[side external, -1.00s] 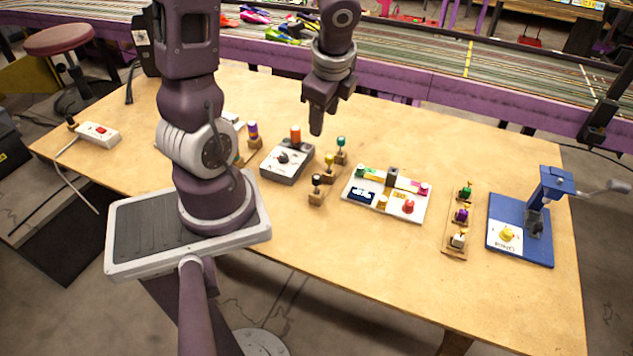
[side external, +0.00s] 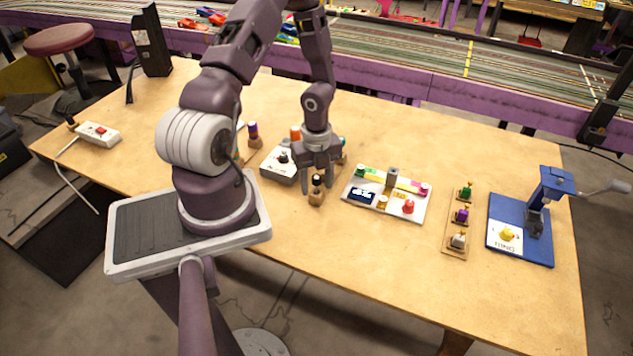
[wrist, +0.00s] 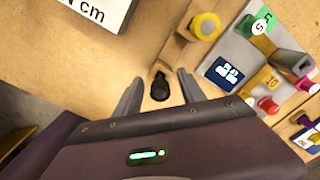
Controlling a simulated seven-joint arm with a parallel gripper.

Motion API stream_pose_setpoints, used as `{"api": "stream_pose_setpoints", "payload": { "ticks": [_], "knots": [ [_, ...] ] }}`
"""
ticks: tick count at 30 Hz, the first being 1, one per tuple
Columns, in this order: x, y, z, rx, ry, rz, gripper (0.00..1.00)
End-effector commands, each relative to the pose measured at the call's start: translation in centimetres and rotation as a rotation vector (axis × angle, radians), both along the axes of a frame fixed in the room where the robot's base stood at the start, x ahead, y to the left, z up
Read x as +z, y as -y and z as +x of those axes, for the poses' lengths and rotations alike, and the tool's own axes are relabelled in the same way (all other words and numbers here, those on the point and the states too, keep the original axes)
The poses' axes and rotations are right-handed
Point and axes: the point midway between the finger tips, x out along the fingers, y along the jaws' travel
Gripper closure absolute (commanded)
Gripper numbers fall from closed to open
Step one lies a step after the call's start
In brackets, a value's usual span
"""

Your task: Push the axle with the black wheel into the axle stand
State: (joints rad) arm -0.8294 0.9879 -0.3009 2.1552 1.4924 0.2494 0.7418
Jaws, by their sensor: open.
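The black wheel (side external: 317,178) is on top of an upright axle in a small wooden block (side external: 316,198), which looks like the axle stand, near the table's front middle. My gripper (side external: 320,182) is low over it, open, pointing down. In the wrist view the black wheel (wrist: 160,88) shows between the two spread fingers of my gripper (wrist: 160,76), with a gap on both sides. I cannot tell contact or how deep the axle sits.
A yellow wheel (wrist: 206,26) on its own block stands close behind. A grey-and-white device (side external: 280,165) is to the left. A white board with coloured knobs (side external: 400,212) is close on the right. A blue press (side external: 530,225) is farther right. The table in front is clear.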

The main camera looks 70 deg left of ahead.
Motion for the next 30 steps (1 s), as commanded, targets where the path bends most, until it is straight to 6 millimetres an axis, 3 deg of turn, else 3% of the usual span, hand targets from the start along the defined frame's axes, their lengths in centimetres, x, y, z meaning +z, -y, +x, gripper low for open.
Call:
{"api": "stream_pose_setpoints", "payload": {
  "ticks": [3, 10, 20, 23, 30],
  "knots": [
    [0.0, 0.0, 0.0, 0.001, 0.0, 0.001, 0.56],
    [0.1, 0.0, 0.0, 0.001, -0.001, 0.001, 1.0],
    [0.5, -0.1, 0.0, 0.002, 0.0, 0.003, 1.0],
    [2.2, -0.2, 0.0, 0.006, 0.003, 0.005, 1.0],
    [8.2, -0.1, 0.0, 0.006, 0.002, 0.004, 1.0]
  ]
}}
